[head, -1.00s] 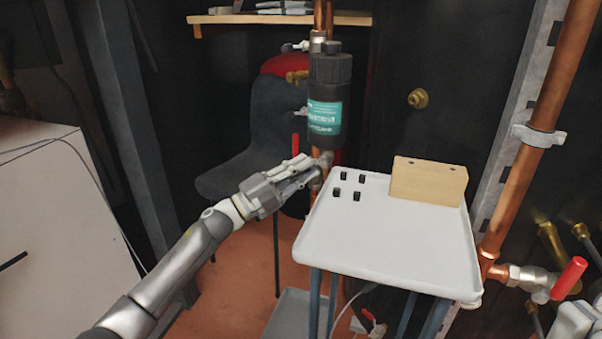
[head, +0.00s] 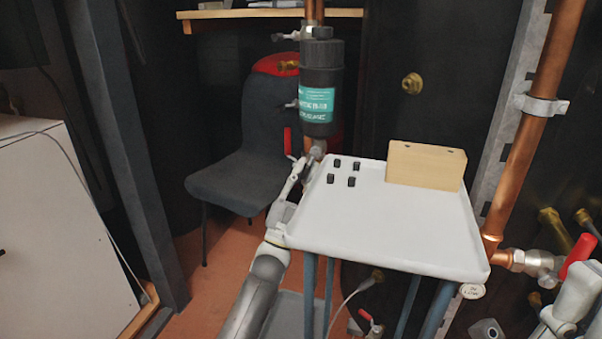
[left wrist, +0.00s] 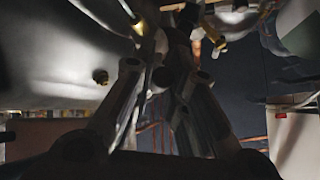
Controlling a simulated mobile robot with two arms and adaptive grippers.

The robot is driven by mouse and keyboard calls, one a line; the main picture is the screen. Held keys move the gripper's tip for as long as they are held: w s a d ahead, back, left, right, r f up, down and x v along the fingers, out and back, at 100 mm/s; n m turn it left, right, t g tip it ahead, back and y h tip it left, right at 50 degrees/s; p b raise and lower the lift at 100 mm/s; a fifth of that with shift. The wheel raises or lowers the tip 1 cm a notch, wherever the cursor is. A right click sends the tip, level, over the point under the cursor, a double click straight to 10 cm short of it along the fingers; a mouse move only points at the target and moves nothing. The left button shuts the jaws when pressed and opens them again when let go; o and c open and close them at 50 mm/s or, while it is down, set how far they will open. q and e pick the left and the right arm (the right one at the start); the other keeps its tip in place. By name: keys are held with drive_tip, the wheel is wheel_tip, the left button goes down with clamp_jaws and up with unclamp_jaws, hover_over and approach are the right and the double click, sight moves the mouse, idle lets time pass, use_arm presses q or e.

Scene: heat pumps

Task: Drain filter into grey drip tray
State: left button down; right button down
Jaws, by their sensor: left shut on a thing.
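The filter (head: 320,85) is a black upright canister with a teal label, set in the copper pipe behind the white trolley. A small metal drain valve (head: 317,151) is at its lower end. My left gripper (head: 308,166) reaches up past the trolley's left edge and is shut at this valve; the exact grip is too small to make out. In the left wrist view its fingers (left wrist: 165,80) close together on a dark part, in shadow. A grey tray-like surface (head: 290,318) shows low beneath the trolley, partly hidden by my left arm.
The white trolley top (head: 380,225) holds several small black caps (head: 343,172) and a wooden block (head: 425,165). A dark chair (head: 240,155) stands behind. A copper pipe (head: 535,110) and red-handled valve (head: 580,255) are on the right, with white parts of my right arm near them.

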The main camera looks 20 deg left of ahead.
use_arm(q)
drive_tip(key=shift+d+f+n+t+y, duration=0.1)
drive_tip(key=shift+d+n+t+y, duration=0.1)
drive_tip(key=shift+n+y, duration=0.65)
drive_tip(key=shift+d+f+n+t+y, duration=0.1)
drive_tip(key=shift+n+t+y, duration=0.1)
drive_tip(key=shift+n+y, duration=0.85)
drive_tip(key=c, duration=1.4)
unclamp_jaws()
drive_tip(key=shift+c, duration=0.2)
drive_tip(key=d+v, duration=0.1)
drive_tip(key=v, duration=1)
drive_tip(key=shift+s+a+f, duration=0.3)
drive_tip(key=shift+s+a, duration=0.05)
drive_tip(key=shift+a, duration=0.15)
